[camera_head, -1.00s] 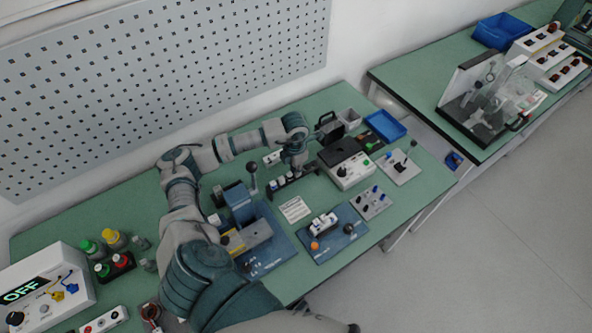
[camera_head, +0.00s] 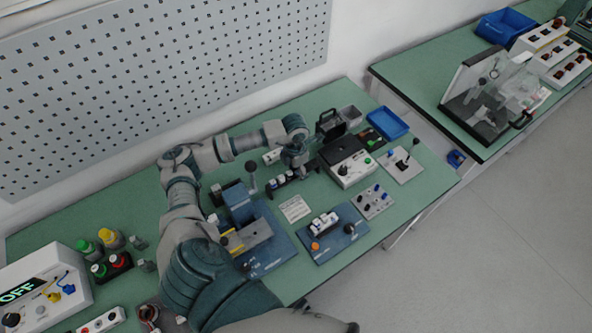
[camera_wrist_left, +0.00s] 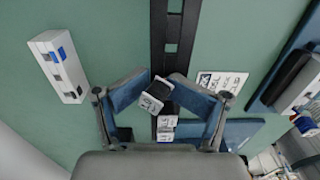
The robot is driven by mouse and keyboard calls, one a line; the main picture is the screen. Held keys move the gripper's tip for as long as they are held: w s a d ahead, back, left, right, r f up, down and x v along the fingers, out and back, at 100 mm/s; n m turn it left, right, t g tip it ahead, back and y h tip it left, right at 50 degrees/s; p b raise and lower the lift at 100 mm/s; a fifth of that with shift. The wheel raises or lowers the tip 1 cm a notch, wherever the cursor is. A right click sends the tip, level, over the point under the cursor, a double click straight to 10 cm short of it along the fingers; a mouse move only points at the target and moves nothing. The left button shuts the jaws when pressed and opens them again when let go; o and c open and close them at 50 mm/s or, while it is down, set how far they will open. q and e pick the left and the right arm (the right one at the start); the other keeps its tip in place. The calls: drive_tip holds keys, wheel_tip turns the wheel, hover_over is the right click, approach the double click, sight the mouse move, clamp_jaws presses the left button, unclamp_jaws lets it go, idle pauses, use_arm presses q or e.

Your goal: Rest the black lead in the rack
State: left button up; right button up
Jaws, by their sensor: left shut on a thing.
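My left gripper (camera_head: 293,172) is over the dark rack (camera_head: 272,191) near the middle of the bench and points down. In the left wrist view the gripper (camera_wrist_left: 158,92) is shut on a small dark piece with a white lettered face (camera_wrist_left: 153,101), which I take as the black lead. It looks tilted against the rack strip (camera_wrist_left: 173,45) beneath. Whether it touches the rack I cannot tell. A second white-faced piece (camera_wrist_left: 167,127) sits at the rack just below it. The gripper hides part of the rack in the head view. My right gripper is not in view.
A white box with a black top (camera_head: 351,170) stands just right of the gripper. A blue fixture with a lever (camera_head: 265,255) is left and nearer. A white label card (camera_head: 295,209) lies in front. A small white block (camera_wrist_left: 60,68) lies left of the rack.

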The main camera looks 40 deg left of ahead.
use_arm(q)
drive_tip(key=shift+d+r, duration=0.1)
drive_tip(key=shift+a, duration=0.2)
idle(0.4)
wheel_tip(320, 180, up, 12)
drive_tip(key=shift+f, duration=0.1)
idle(1.0)
